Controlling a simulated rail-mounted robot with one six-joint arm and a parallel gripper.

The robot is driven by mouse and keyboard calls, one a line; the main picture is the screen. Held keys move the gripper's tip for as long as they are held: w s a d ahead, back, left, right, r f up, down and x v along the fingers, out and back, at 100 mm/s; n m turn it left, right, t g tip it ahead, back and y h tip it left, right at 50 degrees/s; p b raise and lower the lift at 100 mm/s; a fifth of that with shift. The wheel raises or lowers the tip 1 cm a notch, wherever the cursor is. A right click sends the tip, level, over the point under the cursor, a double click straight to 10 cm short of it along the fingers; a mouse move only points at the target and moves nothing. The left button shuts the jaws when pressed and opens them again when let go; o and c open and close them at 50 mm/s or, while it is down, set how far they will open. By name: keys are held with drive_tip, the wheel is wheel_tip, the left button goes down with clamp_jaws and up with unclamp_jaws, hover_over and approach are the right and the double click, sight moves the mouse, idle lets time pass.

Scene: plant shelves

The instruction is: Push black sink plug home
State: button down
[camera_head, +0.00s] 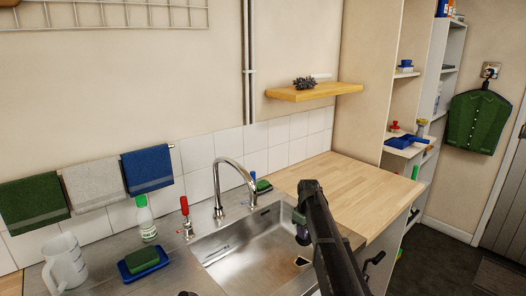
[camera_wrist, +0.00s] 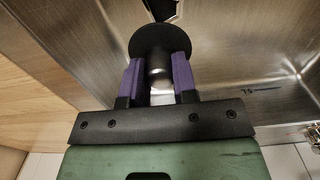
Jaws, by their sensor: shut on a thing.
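The black sink plug (camera_wrist: 152,38) is a round dark disc with a short metallic stem. In the wrist view, my gripper (camera_wrist: 159,75) has its two purple fingers shut on the stem. The disc is at the far side of the fingers, facing the sink floor. In the head view, my gripper (camera_head: 303,237) is inside the steel sink (camera_head: 235,249), and the plug there is too small and dark to make out well. A dark-edged opening with a pale inside (camera_head: 301,261) lies in the sink floor near it; it also shows beyond the disc in the wrist view (camera_wrist: 163,9), partly cut off.
A curved tap (camera_head: 238,169) rises behind the sink. A red-topped item (camera_head: 185,213), a green-capped bottle (camera_head: 146,220), a sponge on a blue tray (camera_head: 142,260) and a white mug (camera_head: 64,263) stand left. The wooden worktop (camera_head: 345,187) is clear.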

drive_tip(key=shift+f+b, duration=4.35)
drive_tip(key=shift+b, duration=0.2)
drive_tip(key=shift+f, duration=0.15)
drive_tip(key=shift+f+b, duration=0.15)
drive_tip(key=shift+b, duration=0.15)
drive_tip(key=shift+f, duration=0.1)
drive_tip(key=shift+s, duration=0.25)
idle(0.9)
drive_tip(key=shift+w, duration=0.3)
idle(0.7)
idle(0.6)
